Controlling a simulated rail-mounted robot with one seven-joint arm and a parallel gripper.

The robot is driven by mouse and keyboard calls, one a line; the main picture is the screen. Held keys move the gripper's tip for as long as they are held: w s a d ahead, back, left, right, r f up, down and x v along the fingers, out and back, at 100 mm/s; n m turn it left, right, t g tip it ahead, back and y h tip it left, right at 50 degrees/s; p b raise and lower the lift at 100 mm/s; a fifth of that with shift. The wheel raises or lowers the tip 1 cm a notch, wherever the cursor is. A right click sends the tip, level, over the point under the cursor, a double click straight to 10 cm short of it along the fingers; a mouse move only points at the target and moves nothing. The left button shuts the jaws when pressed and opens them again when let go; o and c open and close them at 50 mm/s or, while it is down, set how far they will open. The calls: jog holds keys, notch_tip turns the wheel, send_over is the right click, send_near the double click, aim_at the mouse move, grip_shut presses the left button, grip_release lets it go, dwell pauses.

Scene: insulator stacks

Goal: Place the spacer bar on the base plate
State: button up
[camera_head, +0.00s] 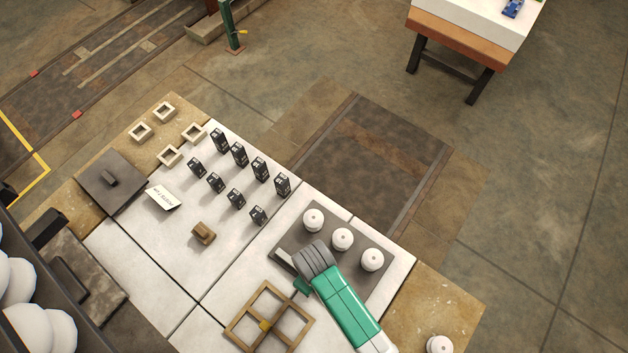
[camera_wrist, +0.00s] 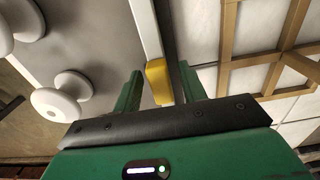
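The grey base plate (camera_head: 292,240) lies on the white-covered table, with several white insulators on it, one of them (camera_head: 313,219) near its far corner. It also shows at left in the wrist view (camera_wrist: 100,50). A pale bar, apparently the spacer bar (camera_wrist: 147,28), runs along the plate's edge and ends in a yellow block (camera_wrist: 159,82). It shows as a short light strip (camera_head: 283,261) in the head view. My gripper (camera_wrist: 162,82) is open, its green fingers on either side of the yellow block with gaps visible. I cannot tell whether the bar rests fully on the plate.
A wooden lattice frame (camera_head: 241,332) with a yellow piece lies beside my gripper. Several black blocks (camera_head: 239,153) stand farther back, with a brown block (camera_head: 203,234) and a label card (camera_head: 163,197). A lone insulator (camera_head: 439,345) sits at the lower right.

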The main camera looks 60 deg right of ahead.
notch_tip(320, 180, up, 12)
jog(key=p, duration=0.2)
jog(key=shift+r, duration=0.15)
jog(key=w+r+t+h, duration=0.3)
jog(key=w+r+t, duration=0.5)
jog(key=w+r, duration=1.05)
jog(key=w+a+r+n+t, duration=0.1)
jog(key=w+a+r+t, duration=0.2)
jog(key=r, duration=0.6)
jog(key=w+a+r+t, duration=0.2)
jog(key=w+r+t, duration=0.1)
jog(key=r, duration=0.6)
jog(key=s+a+r+t+y, duration=0.1)
jog(key=s+a+r+t, duration=0.2)
jog(key=r, duration=0.7)
jog(key=s+a+r+n+t+y, duration=0.1)
jog(key=s+a+r+t, duration=0.2)
jog(key=r, duration=0.8)
jog(key=s+a+r+t+y, duration=0.1)
jog(key=s+a+r+t, duration=0.2)
jog(key=r, duration=0.7)
jog(key=a+t, duration=0.2)
jog(key=a, duration=0.1)
jog(key=shift+a+r, duration=0.2)
jog(key=shift+a, duration=0.1)
